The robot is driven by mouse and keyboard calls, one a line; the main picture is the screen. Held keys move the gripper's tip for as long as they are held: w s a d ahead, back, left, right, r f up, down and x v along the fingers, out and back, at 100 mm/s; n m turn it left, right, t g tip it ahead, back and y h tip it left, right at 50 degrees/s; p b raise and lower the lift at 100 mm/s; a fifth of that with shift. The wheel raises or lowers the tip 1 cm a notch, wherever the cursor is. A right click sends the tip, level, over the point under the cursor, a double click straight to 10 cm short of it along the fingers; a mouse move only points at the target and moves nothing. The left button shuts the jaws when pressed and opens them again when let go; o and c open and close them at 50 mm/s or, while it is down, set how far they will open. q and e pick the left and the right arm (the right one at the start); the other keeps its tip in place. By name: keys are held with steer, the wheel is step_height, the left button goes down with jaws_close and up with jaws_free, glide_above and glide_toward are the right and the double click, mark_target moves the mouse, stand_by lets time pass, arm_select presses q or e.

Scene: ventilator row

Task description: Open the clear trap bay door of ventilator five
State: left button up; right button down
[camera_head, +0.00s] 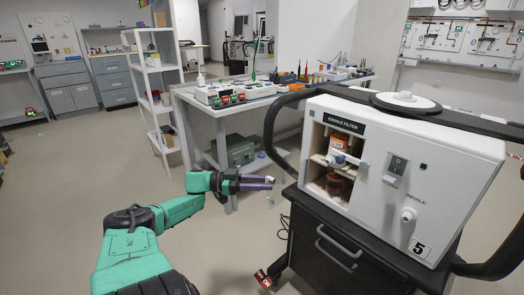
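The ventilator (455,160) is a white box marked 5, standing on a dark cart at the right. Its bay (339,165), under the "EXHALE FILTER" label, shows brown-orange jars inside. The clear door is hard to make out against the bay. A pale handle-like part (350,160) sticks out across the bay front. My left gripper (270,183) is to the left of the ventilator, apart from it, with its fingers pointing right toward the cart. It holds nothing that I can see; the gap between its fingers is unclear. My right gripper is out of view.
A black rail (270,132) curves around the ventilator's left side and top. The dark cart (345,255) has drawer handles. A white bench (205,105) with devices stands behind my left gripper. The floor at left is clear.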

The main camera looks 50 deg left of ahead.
arm_select(q)
steer(key=shift+d, duration=0.1)
steer(key=shift+f, duration=0.1)
arm_select(e)
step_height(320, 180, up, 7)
steer(key=b, duration=0.4)
arm_select(q)
steer(key=b+v, duration=0.3)
steer(key=v, duration=1.1)
steer(key=shift+s+a, duration=0.2)
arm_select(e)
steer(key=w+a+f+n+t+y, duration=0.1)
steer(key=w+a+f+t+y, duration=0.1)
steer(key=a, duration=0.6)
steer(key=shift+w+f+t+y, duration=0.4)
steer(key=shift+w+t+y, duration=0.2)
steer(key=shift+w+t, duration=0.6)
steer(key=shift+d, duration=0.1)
